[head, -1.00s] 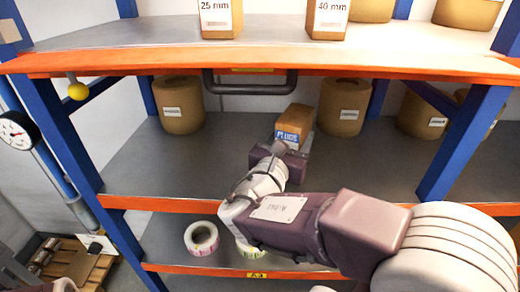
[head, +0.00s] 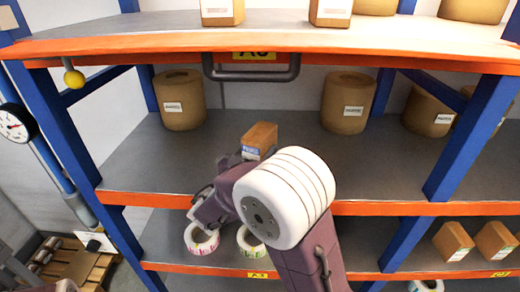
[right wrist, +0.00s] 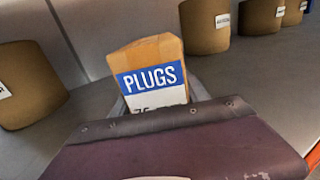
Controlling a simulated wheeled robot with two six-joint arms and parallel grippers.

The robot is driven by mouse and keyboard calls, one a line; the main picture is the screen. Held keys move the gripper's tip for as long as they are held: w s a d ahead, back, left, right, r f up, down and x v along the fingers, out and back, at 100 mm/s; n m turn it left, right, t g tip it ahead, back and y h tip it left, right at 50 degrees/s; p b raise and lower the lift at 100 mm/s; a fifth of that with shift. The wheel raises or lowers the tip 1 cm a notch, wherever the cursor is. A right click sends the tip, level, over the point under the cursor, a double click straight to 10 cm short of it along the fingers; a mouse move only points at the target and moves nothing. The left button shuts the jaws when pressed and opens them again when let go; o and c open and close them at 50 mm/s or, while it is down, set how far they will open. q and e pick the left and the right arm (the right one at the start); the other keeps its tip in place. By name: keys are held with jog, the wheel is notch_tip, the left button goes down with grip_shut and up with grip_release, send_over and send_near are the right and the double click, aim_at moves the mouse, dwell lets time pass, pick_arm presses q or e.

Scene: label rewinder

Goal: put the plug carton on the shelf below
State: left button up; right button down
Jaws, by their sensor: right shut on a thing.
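The plug carton (head: 260,138) is a small brown box with a blue and white label, at the middle shelf (head: 130,160). In the right wrist view the carton (right wrist: 152,75) stands close in front, its label reading PLUGS. My right gripper (head: 238,158) is shut on the carton; its fingers are mostly hidden by the wrist and forearm. I cannot tell whether the carton touches the shelf. The lower shelf (head: 190,280) shows underneath, with a white label roll (head: 201,239) and another roll (head: 250,243) on it.
Large brown rolls (head: 180,100) (head: 347,102) stand along the back of the middle shelf. A dark handle bar (head: 250,76) hangs under the top shelf's orange edge. Small cartons (head: 453,240) stand at the lower shelf's right. A blue post (head: 465,140) rises at right.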

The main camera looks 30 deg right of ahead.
jog(key=shift+w+f, duration=0.15)
jog(key=shift+f, duration=0.05)
jog(key=shift+a, duration=0.15)
jog(key=c, duration=0.8)
grip_release()
jog(key=shift+s, duration=0.25)
jog(key=shift+o, duration=1.1)
jog(key=shift+w+f, duration=0.1)
jog(key=shift+r, duration=0.25)
jog(key=b+v, duration=0.3)
jog(key=v, duration=0.9)
jog(key=shift+f, duration=0.1)
